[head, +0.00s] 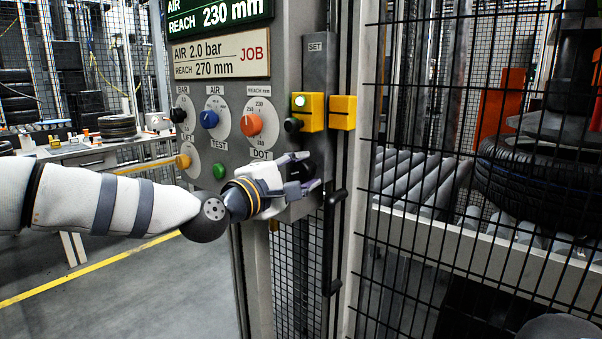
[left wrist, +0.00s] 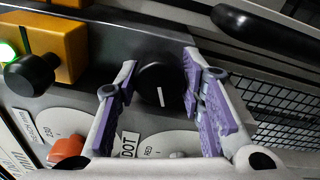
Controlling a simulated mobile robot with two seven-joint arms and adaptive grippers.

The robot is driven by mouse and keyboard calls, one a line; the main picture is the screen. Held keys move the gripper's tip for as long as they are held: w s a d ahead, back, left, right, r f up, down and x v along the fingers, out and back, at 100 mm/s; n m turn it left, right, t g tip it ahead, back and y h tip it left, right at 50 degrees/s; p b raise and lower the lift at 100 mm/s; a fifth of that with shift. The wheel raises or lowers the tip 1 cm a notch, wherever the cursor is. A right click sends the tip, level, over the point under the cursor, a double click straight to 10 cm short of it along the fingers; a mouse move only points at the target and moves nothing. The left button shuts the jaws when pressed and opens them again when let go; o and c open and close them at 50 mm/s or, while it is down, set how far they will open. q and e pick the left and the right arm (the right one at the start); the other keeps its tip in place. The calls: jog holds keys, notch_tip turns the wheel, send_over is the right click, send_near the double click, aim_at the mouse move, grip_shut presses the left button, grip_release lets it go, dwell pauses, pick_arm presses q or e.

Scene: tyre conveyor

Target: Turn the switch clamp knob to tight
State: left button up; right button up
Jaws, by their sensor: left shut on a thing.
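A round black knob (left wrist: 161,84) with a white pointer line sits on the grey panel, between the purple-padded fingers of my left gripper (left wrist: 162,98) in the left wrist view. The pointer runs nearly up and down in that picture. In the head view my left gripper (head: 308,174) is at the panel's lower right, shut on this knob, which is largely hidden by the fingers. A yellow switch box (head: 309,112) with a lit green lamp and a black side knob (head: 293,125) is just above, apart from the gripper. No loose or tight marking is readable. My right gripper is not in view.
Blue (head: 209,119) and orange (head: 251,124) dial knobs and a green button (head: 219,171) are close to my left wrist. A black handle (head: 335,197) is right of the gripper. Wire mesh fencing (head: 450,220) stands before rollers and a tyre (head: 530,190).

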pick_arm(q)
jog(key=shift+m, duration=1.9)
jog(key=o, duration=0.9)
jog(key=shift+c, duration=0.2)
jog(key=shift+a, duration=0.1)
